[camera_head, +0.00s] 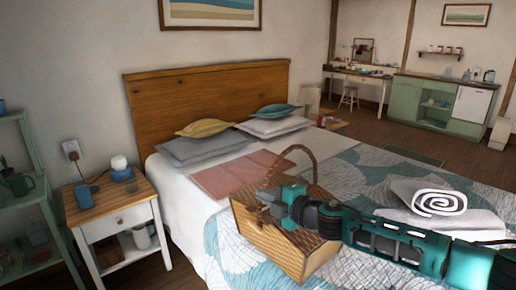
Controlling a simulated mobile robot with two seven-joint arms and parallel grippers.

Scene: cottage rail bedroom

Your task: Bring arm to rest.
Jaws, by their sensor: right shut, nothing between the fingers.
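My right arm reaches in from the right edge, low over the bed (190,215). My right gripper (264,197) is shut with nothing in it. It appears in front of a wooden basket (262,240) with an arched handle, which stands on the teal-patterned cover. The arm hides part of the basket. I cannot tell whether the gripper touches it. My left gripper is not in view.
A nightstand (117,217) with small items stands left of the bed, beside a green shelf (40,205). Folded towels (440,202) lie on the bed at the right. Pillows (205,147) rest at the headboard. Open floor (400,133) lies beyond the bed.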

